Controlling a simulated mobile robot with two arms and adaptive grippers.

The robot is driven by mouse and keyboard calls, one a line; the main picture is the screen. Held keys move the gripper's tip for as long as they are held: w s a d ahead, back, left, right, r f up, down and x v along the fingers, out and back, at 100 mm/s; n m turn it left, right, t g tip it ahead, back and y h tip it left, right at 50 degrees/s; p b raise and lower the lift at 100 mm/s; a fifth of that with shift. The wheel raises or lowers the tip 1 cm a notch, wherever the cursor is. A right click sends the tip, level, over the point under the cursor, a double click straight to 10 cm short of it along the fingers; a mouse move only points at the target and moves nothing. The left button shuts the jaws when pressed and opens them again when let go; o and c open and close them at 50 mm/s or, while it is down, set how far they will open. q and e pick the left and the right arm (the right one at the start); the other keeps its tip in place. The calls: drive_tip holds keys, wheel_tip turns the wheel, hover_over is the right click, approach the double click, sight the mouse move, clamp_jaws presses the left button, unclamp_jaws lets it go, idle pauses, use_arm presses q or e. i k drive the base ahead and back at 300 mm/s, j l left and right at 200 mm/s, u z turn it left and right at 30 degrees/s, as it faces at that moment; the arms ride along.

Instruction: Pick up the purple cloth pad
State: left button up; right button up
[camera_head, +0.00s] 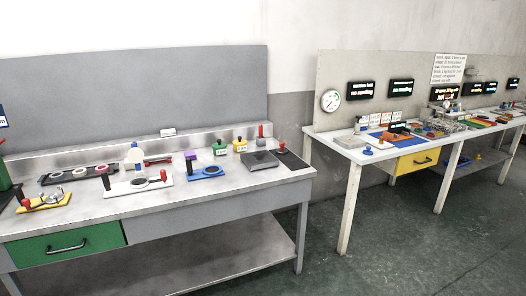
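A small purple thing (190,156) is on the near steel bench (90,219), towards the back and right of its middle. It is the only clearly purple thing in view and may be the cloth pad, but it is too small to tell its material. It is just behind a blue fixture (206,173) and left of a green container (219,148). Its lower part looks partly hidden by the fixture. Neither of my grippers is in view.
A white bottle (135,153), a white tray with a black handle (138,186) and a grey plate (259,161) share the bench. A green drawer (68,244) is below, shut. A second bench (345,148) is at right. Dark green floor (390,265) is clear in front.

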sight(192, 155)
drive_tip(key=i, duration=2)
